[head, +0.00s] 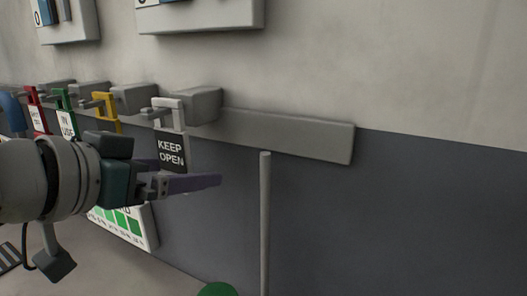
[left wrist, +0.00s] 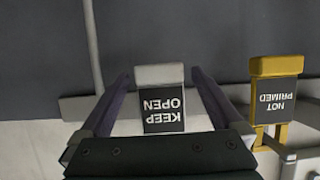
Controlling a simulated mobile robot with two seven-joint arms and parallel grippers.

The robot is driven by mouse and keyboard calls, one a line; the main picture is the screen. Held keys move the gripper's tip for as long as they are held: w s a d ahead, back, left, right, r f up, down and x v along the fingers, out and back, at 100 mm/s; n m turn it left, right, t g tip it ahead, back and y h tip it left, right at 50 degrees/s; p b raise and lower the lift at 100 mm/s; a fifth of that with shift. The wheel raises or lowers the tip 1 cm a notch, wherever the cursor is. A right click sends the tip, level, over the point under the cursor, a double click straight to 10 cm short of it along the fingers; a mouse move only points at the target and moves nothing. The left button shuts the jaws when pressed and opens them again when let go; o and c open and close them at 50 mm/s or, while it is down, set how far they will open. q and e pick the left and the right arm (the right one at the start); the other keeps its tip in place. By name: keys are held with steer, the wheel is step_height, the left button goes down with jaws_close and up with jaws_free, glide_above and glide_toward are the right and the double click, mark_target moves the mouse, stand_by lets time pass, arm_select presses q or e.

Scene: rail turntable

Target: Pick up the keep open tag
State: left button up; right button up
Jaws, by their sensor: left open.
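The keep open tag (head: 171,152) is a dark plate with white "KEEP OPEN" lettering and a light grey loop at its top. It hangs from a grey peg block (head: 204,104) on the wall rail. In the left wrist view the tag (left wrist: 163,108) appears upside down, between the two purple fingers. My left gripper (head: 192,178) is open, with its fingers at the tag's lower part in the head view. I cannot tell whether the fingers touch the tag. My right gripper is not in view.
A yellow tag (head: 104,108) reading "NOT PRIMED" in the left wrist view (left wrist: 276,100) hangs beside it. Green (head: 66,120) and red (head: 38,118) tags hang further left. A grey upright rod (head: 265,220) stands to the right. The wall right of it is clear.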

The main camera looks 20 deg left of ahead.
arm_select(q)
steer(key=c, duration=1.4)
steer(key=shift+r, duration=0.1)
steer(key=shift+r+p, duration=0.5)
steer(key=shift+p, duration=0.15)
steer(key=shift+r+p, duration=0.4)
steer(key=shift+p, duration=0.1)
steer(key=s+a+p, duration=0.1)
steer(key=s+p, duration=0.2)
steer(key=s, duration=1.5)
steer(key=shift+a+f+p, duration=0.2)
steer(key=shift+p, duration=0.1)
steer(key=shift+r, duration=0.1)
